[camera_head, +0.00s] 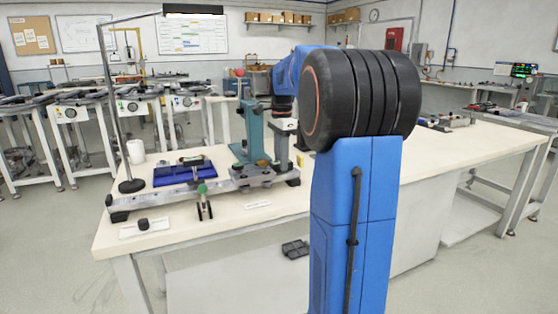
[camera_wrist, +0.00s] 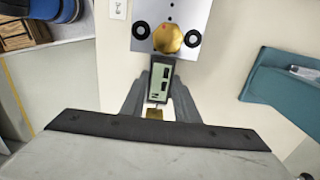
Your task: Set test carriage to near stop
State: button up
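A long grey rail track (camera_head: 235,185) lies on the bench. A teal upright bracket (camera_head: 248,140) stands by its right part; a teal part also shows in the wrist view (camera_wrist: 290,85). No label marks which part is the test carriage. My gripper (camera_wrist: 160,82) points down, its two grey fingers apart on either side of a small grey-green block (camera_wrist: 160,80); I cannot tell whether they touch it. A brass disc (camera_wrist: 167,38) on a light plate (camera_wrist: 185,12) lies just beyond.
A blue tray (camera_head: 170,178) lies behind the rail's left part. A green-topped clamp (camera_head: 203,193) stands at its front. A tall lamp stand (camera_head: 113,110) and a white cup (camera_head: 136,151) are at the bench's left.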

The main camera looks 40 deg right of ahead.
jog(key=o, duration=0.4)
jog(key=shift+d, duration=0.3)
jog(key=shift+o, duration=0.2)
jog(key=shift+r, duration=0.1)
notch_tip(320, 180, up, 17)
jog(key=shift+r, duration=0.1)
dwell(0.3)
jog(key=s+a+f+n+t, duration=0.1)
jog(key=s+a+f+n, duration=0.45)
jog(key=a, duration=0.35)
jog(key=s+a+f+n+t, duration=0.1)
jog(key=s+a+f+n, duration=0.45)
jog(key=a, duration=0.45)
jog(key=s+a+f+n+t, duration=0.1)
jog(key=s+a+f+n, duration=0.3)
jog(key=s+f, duration=0.4)
jog(key=s+a+f+n+t, duration=0.1)
jog(key=s+a+f+n, duration=0.4)
jog(key=f, duration=0.7)
jog(key=s+n, duration=0.1)
jog(key=s, duration=0.1)
jog(key=shift+s+a+t, duration=0.25)
jog(key=shift+s+t, duration=0.1)
jog(key=shift+t, duration=0.05)
